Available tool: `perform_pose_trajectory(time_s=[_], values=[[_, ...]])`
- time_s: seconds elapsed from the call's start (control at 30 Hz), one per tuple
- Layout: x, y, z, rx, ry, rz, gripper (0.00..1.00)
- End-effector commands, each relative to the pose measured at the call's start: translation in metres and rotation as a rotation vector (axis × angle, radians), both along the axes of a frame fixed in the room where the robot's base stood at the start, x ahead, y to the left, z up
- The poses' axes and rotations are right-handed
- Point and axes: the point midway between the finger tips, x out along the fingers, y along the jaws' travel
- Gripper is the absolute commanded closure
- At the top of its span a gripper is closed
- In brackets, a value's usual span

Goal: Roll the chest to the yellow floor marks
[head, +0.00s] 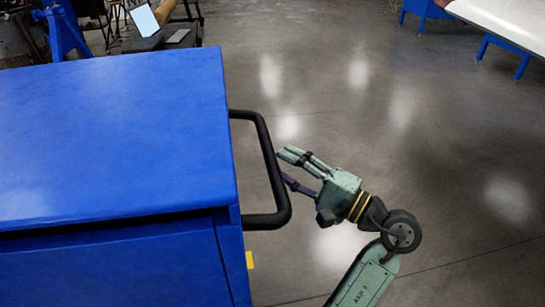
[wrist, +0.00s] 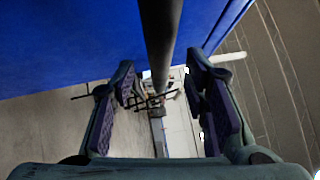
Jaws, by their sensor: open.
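The blue chest (head: 110,130) fills the left of the head view. A black bar handle (head: 270,160) stands out from its right side. My gripper (head: 286,167) is just right of the handle, fingers pointing at it, open and empty. In the wrist view the handle (wrist: 160,40) runs down the middle, lined up between my two spread fingers (wrist: 160,100), and neither finger touches it. The chest's blue side (wrist: 70,40) lies behind it. A small yellow patch (head: 249,260) shows by the chest's lower right edge; I cannot tell if it is a floor mark.
Grey, shiny floor (head: 400,150) is open to the right of the chest. A blue stand (head: 65,30) and a laptop (head: 145,20) are behind the chest. A white panel (head: 505,20) on blue legs stands at the far right.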

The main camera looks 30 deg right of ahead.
Motion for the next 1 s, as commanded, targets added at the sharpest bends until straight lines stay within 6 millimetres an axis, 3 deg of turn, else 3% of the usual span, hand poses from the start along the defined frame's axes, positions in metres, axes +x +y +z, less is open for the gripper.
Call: perform_pose_trajectory(time_s=[0.1, 0.33, 1.0], values=[[-0.023, -0.013, -0.004, 0.001, 0.0, -0.002, 0.59], [-0.051, -0.027, -0.008, 0.0, 0.0, 0.002, 0.59], [-0.057, -0.03, -0.009, 0.0, -0.001, 0.003, 0.59]])
